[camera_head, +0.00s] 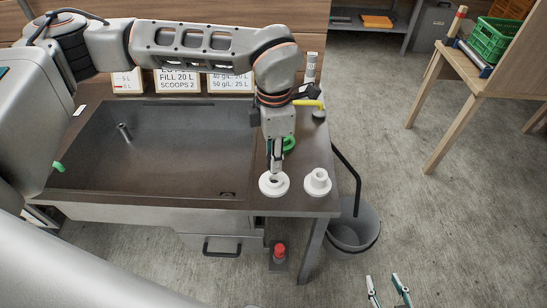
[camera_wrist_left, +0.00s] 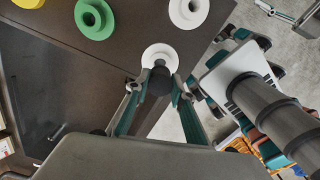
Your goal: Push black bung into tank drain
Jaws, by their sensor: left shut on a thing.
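The black bung (camera_wrist_left: 158,82) is between the fingers of my left gripper (camera_wrist_left: 157,98) in the left wrist view. My left gripper (camera_head: 275,168) is shut on it, pointing down, just above a white flanged ring (camera_head: 273,185) on the bench right of the tank. The bung overlaps this ring (camera_wrist_left: 160,54) in the wrist view; I cannot tell whether they touch. In the head view the bung is hard to make out against the fingers. The dark tank (camera_head: 160,160) lies to the left, with a short upright pipe (camera_head: 124,131) inside. My right gripper (camera_head: 383,284) is open and empty, low in front.
A second white ring (camera_head: 318,182) stands to the right, a green one (camera_head: 288,143) behind. A yellow-handled item (camera_head: 309,103) is farther back. A grey bucket (camera_head: 353,228) stands below the bench's right edge. Signs (camera_head: 178,81) line the tank's back.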

